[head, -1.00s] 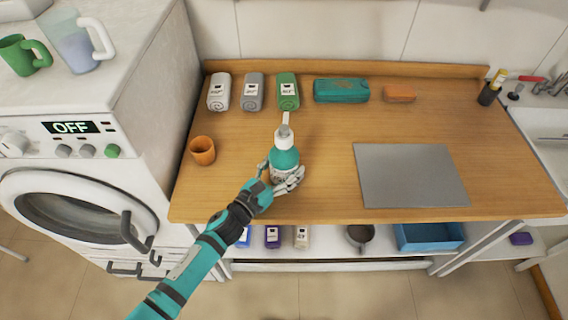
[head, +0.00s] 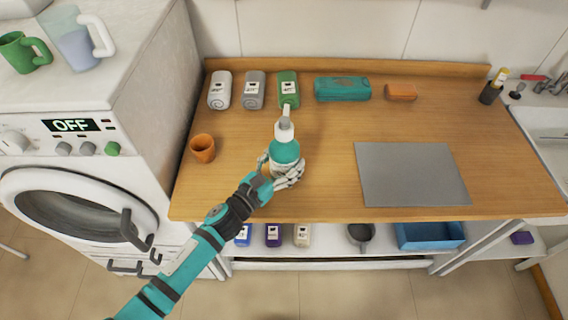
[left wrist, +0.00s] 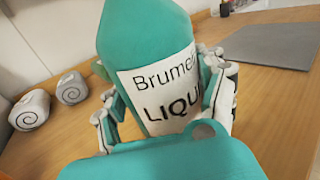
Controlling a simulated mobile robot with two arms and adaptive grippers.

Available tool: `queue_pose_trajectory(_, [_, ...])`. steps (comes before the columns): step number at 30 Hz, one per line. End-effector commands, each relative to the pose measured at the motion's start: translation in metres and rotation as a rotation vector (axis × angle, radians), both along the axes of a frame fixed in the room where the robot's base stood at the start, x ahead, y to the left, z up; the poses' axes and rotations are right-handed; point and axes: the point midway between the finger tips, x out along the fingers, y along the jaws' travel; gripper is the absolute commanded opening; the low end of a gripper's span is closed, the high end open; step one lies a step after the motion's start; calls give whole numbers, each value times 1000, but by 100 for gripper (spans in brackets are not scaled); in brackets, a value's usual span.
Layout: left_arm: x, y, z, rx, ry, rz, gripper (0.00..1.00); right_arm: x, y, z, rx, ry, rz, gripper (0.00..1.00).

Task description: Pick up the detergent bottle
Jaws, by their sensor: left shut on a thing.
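The detergent bottle (head: 285,152) is teal with a white pump top and a white label. My left gripper (head: 284,177) is shut on its lower part, with fingers on both sides. In the left wrist view the bottle (left wrist: 150,65) fills the middle, its label reading "Brumel… LIQU…", and the gripper fingers (left wrist: 165,105) flank it. The bottle is roughly upright over the wooden counter (head: 320,200); its base is hidden by the hand, so I cannot tell whether it touches the counter. My right gripper is not in view.
White, grey and green packages (head: 288,90) stand at the back, beside a teal pack (head: 342,89) and an orange block (head: 401,92). An orange cup (head: 203,149) is at the left, a grey board (head: 411,174) at the right. The washing machine (head: 90,170) borders the left.

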Motion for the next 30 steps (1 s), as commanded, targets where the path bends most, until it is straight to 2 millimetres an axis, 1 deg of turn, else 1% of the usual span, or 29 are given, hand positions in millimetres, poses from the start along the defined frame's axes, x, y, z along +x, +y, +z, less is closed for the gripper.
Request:
queue_pose_trajectory(1, [1,0,10,2,-10,-3,13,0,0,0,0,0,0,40])
queue_pose_trajectory(3, [1,0,20,1,-11,-3,13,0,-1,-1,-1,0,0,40])
queue_pose_trajectory(5, [-12,0,15,0,-4,-3,13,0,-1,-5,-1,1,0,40])
queue_pose_trajectory(8, [-32,0,17,-1,-3,-3,13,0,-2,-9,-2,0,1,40])
queue_pose_trajectory(11, [-56,0,19,-2,-2,-3,13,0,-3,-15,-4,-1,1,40])
queue_pose_trajectory(15, [-92,-1,21,-3,0,-3,13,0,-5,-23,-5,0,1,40])
queue_pose_trajectory(18, [-115,0,24,-3,-1,-2,13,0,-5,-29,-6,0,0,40])
queue_pose_trajectory(21, [-133,-1,27,-3,-3,-1,13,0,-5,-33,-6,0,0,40])
queue_pose_trajectory(25, [-150,-1,29,-2,-2,-2,13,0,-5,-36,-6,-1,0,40])
queue_pose_trajectory(30, [-159,-1,31,-1,-4,0,13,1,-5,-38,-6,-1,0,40])
